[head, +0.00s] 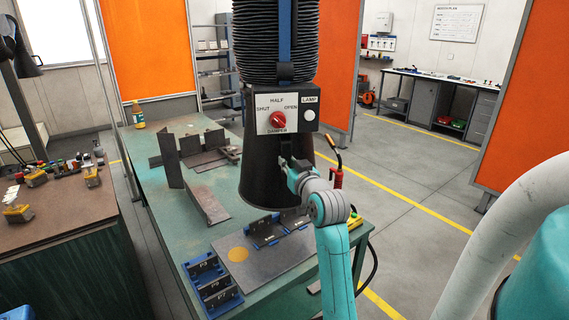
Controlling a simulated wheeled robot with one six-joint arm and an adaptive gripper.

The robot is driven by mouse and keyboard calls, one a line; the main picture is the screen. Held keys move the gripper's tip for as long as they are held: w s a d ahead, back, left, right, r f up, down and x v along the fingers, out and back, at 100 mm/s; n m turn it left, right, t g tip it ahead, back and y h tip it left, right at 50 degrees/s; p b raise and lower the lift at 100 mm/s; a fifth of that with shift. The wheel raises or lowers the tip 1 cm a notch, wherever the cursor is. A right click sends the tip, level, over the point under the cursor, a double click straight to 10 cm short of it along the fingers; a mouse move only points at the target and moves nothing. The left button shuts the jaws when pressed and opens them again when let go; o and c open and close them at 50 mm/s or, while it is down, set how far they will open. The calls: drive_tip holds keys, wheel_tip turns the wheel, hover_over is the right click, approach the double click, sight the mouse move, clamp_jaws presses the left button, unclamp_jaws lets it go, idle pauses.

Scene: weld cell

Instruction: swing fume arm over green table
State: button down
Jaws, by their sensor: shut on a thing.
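The fume arm (277,50) hangs down with a black ribbed hose and a dark flared hood (262,170). Its front panel carries a red damper knob (278,120) marked shut, half and open, and a white lamp button (310,115). In the picture the hood overlaps the right part of the green table (170,135); its exact height above the top is hard to tell. My gripper (287,166) is at the front of the hood, shut on the fume arm. The part between the fingers is small and mostly hidden.
Steel plates (195,185) stand on the table left of the hood. Blue fixtures (214,284) and a flat plate (265,262) lie at its near end. A torch (337,165) stands right of the hood. A bottle (138,115) is at the far left.

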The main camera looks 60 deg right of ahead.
drive_tip(key=c, duration=1.1)
unclamp_jaws()
drive_tip(key=shift+c, duration=0.2)
drive_tip(key=v, duration=1.2)
drive_tip(key=a+f+n+t+y, duration=0.15)
drive_tip(key=a+f+y, duration=0.35)
drive_tip(key=a+f, duration=1.7)
drive_tip(key=s+a+f+n+y, duration=0.2)
drive_tip(key=s+a+n+y, duration=0.1)
drive_tip(key=s+a, duration=0.5)
drive_tip(key=s+a+f+n+y, duration=0.2)
drive_tip(key=s+a, duration=0.7)
drive_tip(key=s, duration=0.5)
drive_tip(key=shift+s+f+n+g+y, duration=0.25)
drive_tip(key=shift+n+g+y, duration=0.1)
drive_tip(key=shift+n+y, duration=0.4)
